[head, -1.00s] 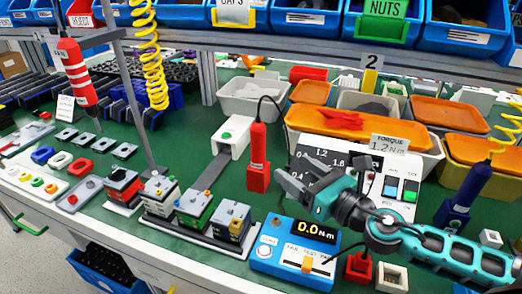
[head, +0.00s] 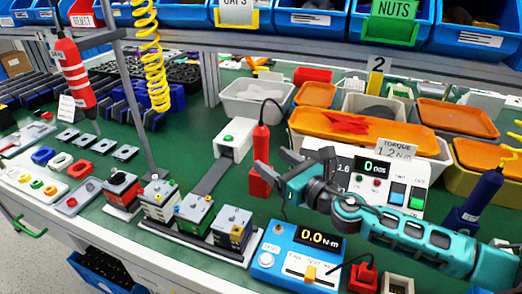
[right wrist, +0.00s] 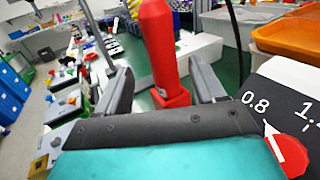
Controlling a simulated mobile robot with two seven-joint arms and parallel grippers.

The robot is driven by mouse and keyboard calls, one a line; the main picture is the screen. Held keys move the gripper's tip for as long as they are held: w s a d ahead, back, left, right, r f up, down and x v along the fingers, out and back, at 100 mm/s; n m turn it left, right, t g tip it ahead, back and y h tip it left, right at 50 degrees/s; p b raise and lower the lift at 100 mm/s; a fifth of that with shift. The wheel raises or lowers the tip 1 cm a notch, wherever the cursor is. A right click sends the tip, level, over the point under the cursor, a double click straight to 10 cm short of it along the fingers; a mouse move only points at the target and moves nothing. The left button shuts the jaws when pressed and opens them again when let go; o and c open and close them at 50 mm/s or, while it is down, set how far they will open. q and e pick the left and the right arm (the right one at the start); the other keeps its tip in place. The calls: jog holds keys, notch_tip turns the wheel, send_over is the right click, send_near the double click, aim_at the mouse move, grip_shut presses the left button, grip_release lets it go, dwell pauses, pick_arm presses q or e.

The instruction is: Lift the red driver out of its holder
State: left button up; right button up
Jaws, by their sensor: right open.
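The red driver (head: 261,143) stands upright in its red block-shaped holder (head: 258,183) on the green bench. A dark cable rises from its top. My right gripper (head: 267,163) is open beside the driver, with its fingers reaching toward it from the right. In the right wrist view the red driver (right wrist: 159,45) stands between the two spread fingers (right wrist: 160,85), and the red holder (right wrist: 171,98) shows below it. I cannot tell whether the fingers touch the driver. My left gripper is not in view.
A blue torque tester (head: 296,252) reading 0.0 is in front of the holder. A white control box (head: 404,176) with a dial panel stands to the right. A white box (head: 234,138) is left of the driver. Another red driver (head: 74,72) hangs at far left.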

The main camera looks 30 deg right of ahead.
aim_at(266, 153)
jog(key=shift+p+x, duration=0.4)
jog(key=shift+x, duration=2.4)
jog(key=shift+d+r, duration=0.1)
jog(key=shift+d, duration=0.05)
jog(key=shift+c, duration=0.2)
jog(key=shift+r, duration=0.1)
grip_shut()
